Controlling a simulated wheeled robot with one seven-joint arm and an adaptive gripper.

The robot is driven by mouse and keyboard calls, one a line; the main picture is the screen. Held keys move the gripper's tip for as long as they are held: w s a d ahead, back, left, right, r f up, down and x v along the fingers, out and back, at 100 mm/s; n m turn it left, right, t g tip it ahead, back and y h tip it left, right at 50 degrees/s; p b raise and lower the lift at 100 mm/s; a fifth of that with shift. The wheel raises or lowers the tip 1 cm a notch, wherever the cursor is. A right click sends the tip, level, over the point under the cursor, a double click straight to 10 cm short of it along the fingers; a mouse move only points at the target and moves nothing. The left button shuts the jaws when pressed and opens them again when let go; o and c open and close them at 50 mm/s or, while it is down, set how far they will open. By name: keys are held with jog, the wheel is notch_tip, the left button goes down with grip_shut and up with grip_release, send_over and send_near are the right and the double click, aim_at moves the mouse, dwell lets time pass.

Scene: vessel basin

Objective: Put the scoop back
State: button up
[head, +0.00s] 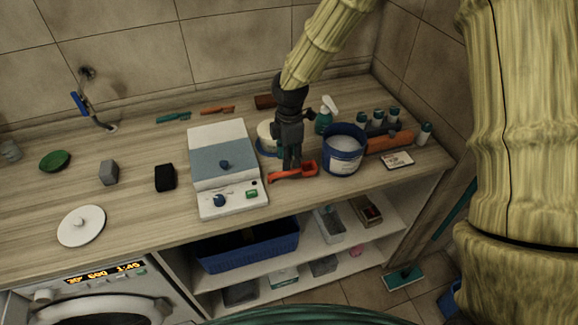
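An orange-red scoop (308,169) is near the front edge of the counter, just left of an open blue tub (341,163) filled with white material. Its handle points left, toward the white-and-blue machine. My gripper (291,168) points down at the scoop, with its fingertips at the handle and hiding part of it. I cannot tell from this view whether the fingers are closed on the handle or whether the scoop rests on the counter.
A pale tub with a blue base (266,136) stands behind my gripper. A green spray bottle (324,118), several capped bottles and an orange roll-like object (388,142) are at right. The white-and-blue machine (222,160) is close at left. Free counter lies farther left.

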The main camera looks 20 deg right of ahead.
notch_tip(320, 180, up, 6)
jog(key=b, duration=0.1)
